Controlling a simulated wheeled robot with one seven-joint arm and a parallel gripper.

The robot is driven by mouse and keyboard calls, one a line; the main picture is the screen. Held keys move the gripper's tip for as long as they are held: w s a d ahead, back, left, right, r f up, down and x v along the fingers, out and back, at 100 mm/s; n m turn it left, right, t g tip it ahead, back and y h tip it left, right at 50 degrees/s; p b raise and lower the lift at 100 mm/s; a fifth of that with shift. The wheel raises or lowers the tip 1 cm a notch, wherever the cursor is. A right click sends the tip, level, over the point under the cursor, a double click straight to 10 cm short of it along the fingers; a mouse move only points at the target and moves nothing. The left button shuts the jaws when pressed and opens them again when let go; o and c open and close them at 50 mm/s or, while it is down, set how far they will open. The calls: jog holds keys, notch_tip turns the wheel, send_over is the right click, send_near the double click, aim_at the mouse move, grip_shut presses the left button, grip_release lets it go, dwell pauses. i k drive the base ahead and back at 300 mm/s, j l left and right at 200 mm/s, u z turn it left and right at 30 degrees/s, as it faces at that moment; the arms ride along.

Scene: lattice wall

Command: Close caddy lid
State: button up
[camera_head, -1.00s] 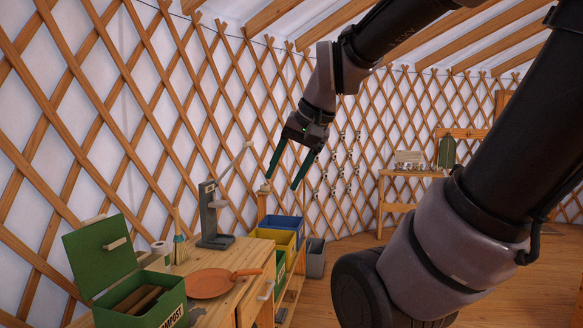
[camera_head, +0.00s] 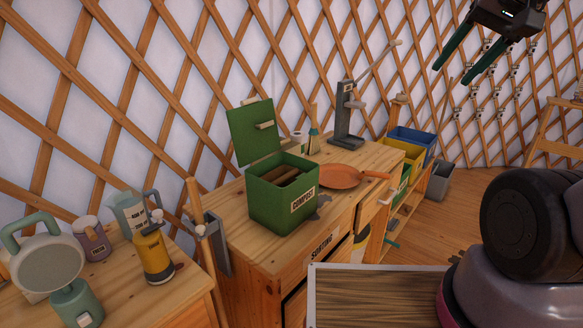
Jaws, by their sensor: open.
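The green compost caddy (camera_head: 283,207) stands on the wooden cabinet top in the middle of the picture. Its green lid (camera_head: 252,132) stands up, open, at the caddy's back left, with a pale wooden handle (camera_head: 264,125) on it. Brown pieces show inside the open caddy. My gripper (camera_head: 452,62) is at the upper right, well apart from the caddy and higher in the picture. Its two dark green fingers are spread and nothing is between them.
A terracotta pan (camera_head: 341,176) lies right of the caddy. Behind are a small brush (camera_head: 313,143) and a grey press (camera_head: 347,120) with a raised lever. At lower left, a table holds a yellow grinder (camera_head: 152,256), a mug and a green scale. Coloured bins (camera_head: 411,137) stand at the right.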

aim_at(250, 143)
jog(key=i+l+u, duration=0.1)
jog(key=u, duration=0.3)
jog(key=i+l+u, duration=0.1)
jog(key=u, duration=0.3)
jog(key=i+l+u, duration=0.1)
jog(key=l+u, duration=0.15)
jog(key=u, duration=0.15)
